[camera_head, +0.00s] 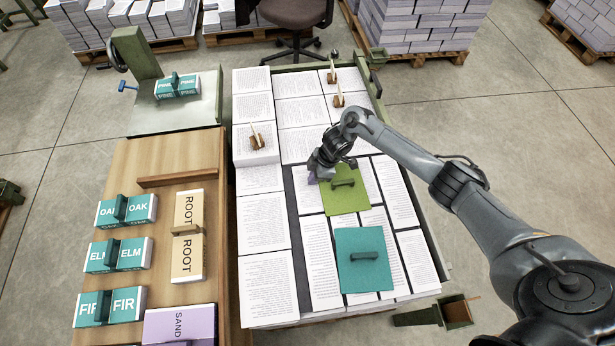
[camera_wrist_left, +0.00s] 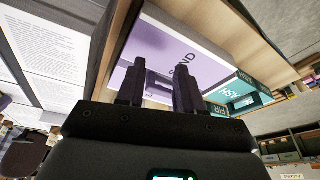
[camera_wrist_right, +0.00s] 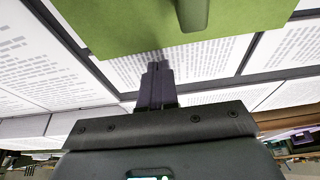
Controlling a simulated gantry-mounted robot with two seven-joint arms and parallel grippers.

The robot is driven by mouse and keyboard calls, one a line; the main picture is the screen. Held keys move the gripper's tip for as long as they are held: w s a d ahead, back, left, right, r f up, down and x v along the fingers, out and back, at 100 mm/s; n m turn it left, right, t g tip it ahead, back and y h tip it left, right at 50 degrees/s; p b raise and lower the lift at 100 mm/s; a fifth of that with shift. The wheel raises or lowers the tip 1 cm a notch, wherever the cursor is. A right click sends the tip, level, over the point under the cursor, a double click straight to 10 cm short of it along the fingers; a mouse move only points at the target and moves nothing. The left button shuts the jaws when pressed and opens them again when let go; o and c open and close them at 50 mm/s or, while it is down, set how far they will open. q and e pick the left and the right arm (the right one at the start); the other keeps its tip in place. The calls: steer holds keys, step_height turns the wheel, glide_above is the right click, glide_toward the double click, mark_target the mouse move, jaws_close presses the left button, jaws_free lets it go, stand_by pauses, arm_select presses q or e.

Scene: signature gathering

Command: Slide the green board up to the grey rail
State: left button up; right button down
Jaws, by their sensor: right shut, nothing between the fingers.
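The green board (camera_head: 343,203), with a raised green handle, lies flat on the printed sheets near the upper middle of the table. A dark grey rail (camera_head: 293,240) runs along the sheets to its left, with bare sheet between them. My right gripper (camera_head: 316,178) is shut and empty at the board's upper left. In the right wrist view, its closed fingertips (camera_wrist_right: 158,66) are close to the edge of the green board (camera_wrist_right: 130,25); I cannot tell whether they touch. My left gripper (camera_wrist_left: 159,78) is open above a purple SAND block (camera_wrist_left: 205,58) and does not show in the head view.
A teal board (camera_head: 363,275) with a handle lies below the green one. Wooden stamps (camera_head: 256,138) stand on the upper sheets. A wooden bench (camera_head: 150,165) with labelled blocks is at left. My right arm spans the table's right side.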

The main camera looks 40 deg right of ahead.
steer(key=shift+s+d, duration=0.25)
steer(key=shift+d, duration=0.1)
arm_select(q)
steer(key=shift+d, duration=0.15)
steer(key=shift+r, duration=0.1)
